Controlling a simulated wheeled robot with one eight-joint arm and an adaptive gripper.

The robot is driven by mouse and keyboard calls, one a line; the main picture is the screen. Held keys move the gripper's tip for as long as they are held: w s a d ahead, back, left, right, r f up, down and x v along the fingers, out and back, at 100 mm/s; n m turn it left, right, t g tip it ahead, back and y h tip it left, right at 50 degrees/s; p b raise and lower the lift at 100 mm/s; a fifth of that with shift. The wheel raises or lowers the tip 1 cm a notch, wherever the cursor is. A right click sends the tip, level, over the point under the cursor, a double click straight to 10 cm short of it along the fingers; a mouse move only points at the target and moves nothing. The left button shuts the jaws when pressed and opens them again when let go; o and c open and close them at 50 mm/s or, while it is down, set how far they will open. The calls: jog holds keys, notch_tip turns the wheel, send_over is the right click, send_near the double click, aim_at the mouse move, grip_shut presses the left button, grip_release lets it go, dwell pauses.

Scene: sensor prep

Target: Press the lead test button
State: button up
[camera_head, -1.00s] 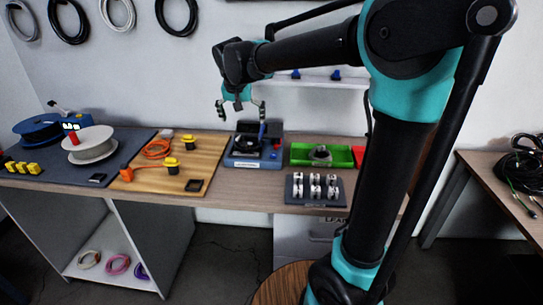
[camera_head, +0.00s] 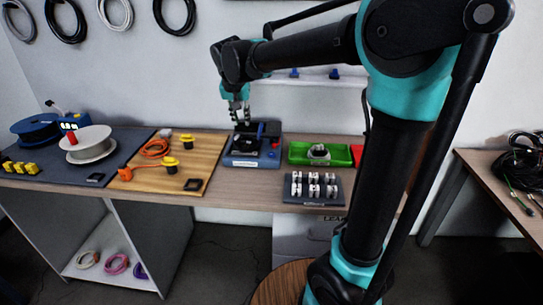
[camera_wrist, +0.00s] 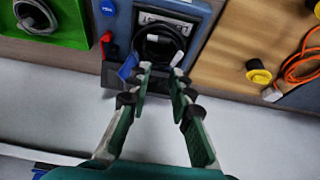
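The blue-grey test device (camera_head: 240,160) stands at the back middle of the table, with a black cable coil (camera_wrist: 160,42) on it. In the wrist view, a round blue button (camera_wrist: 107,8) sits on its corner, and a red knob (camera_wrist: 107,40) is close by. The red knob also shows in the head view (camera_head: 276,143). I cannot read which one is marked as lead test. My gripper (camera_head: 240,117) hangs above the device's left back part, pointing down. In the wrist view my gripper (camera_wrist: 160,68) has its fingertips close together, with a narrow empty gap between them.
A green tray (camera_head: 296,153) stands right of the device. A dark block with white pieces (camera_head: 290,192) lies in front of it. A wooden board (camera_head: 215,150) with an orange cable (camera_head: 155,148) and yellow-topped parts is at left. A blue clip (camera_wrist: 128,67) stands beside the coil.

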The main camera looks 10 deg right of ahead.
grip_shut()
dwell(1.1)
